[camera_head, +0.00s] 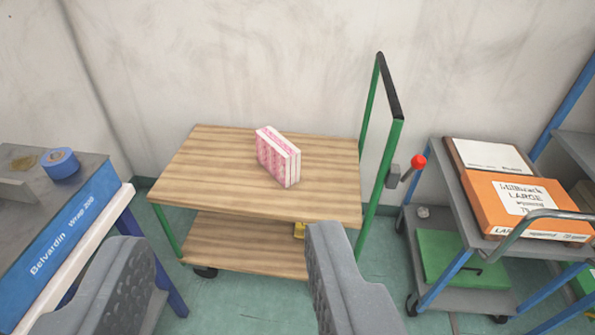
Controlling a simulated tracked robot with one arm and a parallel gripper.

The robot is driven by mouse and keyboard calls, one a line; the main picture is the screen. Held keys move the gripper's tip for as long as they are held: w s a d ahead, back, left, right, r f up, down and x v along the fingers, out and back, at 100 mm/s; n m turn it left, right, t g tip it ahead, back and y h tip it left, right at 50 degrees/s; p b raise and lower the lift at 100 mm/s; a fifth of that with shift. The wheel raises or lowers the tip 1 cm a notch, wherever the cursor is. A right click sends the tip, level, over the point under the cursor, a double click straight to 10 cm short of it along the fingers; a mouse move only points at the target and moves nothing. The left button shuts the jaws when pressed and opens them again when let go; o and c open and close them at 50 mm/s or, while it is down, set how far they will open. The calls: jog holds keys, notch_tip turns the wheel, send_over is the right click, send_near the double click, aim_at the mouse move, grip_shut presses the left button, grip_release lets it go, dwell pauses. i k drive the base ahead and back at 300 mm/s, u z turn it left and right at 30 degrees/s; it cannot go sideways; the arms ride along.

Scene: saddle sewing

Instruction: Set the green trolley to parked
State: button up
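The green trolley (200,178) stands against the wall, with two wooden decks and a green frame. Its green push handle (389,150) with a black top bar rises on the right side. A small lever with a red knob (418,161) sticks out rightward from a grey bracket (393,176) on the handle post, the knob raised. Whether that setting means parked cannot be told. My gripper (228,238) is open and empty, its two grey fingers wide apart in front of the trolley. The right finger covers part of the lower deck; the lever is to its upper right.
A pink and white box (277,157) stands on the upper deck. A grey cart (445,180) with an orange carton (515,205) stands close right of the lever. A blue-fronted bench (80,225) with blue tape (60,163) is at left. Some green floor shows between trolley and cart.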

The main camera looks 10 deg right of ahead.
aim_at(244, 221)
jog(key=z, duration=0.5)
jog(key=k, duration=1.25)
jog(key=z, duration=0.65)
jog(key=i, duration=1.25)
jog(key=u, duration=0.85)
jog(key=i, duration=0.9)
jog(key=u, duration=0.8)
jog(key=k, duration=0.6)
jog(key=u, duration=0.2)
jog(key=i, duration=0.6)
jog(key=z, duration=0.1)
